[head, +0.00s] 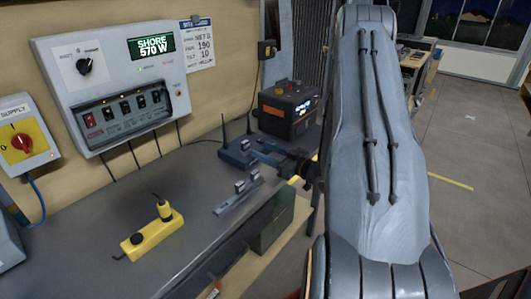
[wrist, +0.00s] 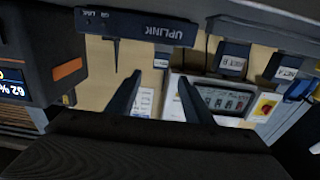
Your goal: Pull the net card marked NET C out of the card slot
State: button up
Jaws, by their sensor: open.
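My gripper (head: 256,153) is open beside the dark blue router box (head: 233,157) on the bench; nothing is seen held. In the wrist view, the picture is upside down and the box marked UPLINK (wrist: 135,25) lies at the top. A small dark card with a pale label (wrist: 160,57) sticks out of it, between the lines of my two fingers (wrist: 160,77), near their tips. Its label is too small to read. Two other labelled cards, one (wrist: 232,60) seemingly NET B and one (wrist: 285,72) seemingly NET A, stand to the right, apart from my fingers.
A grey rack (head: 228,207) on the bench holds two small cards. A black power station (head: 290,108) stands behind the router, whose thin antennas rise nearby. A yellow power strip (head: 150,238) lies at the front left. The bench between strip and rack is clear.

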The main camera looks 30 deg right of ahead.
aim_at(247, 142)
jog(key=shift+p+x, duration=0.95)
jog(key=shift+x, duration=2.9)
grip_shut()
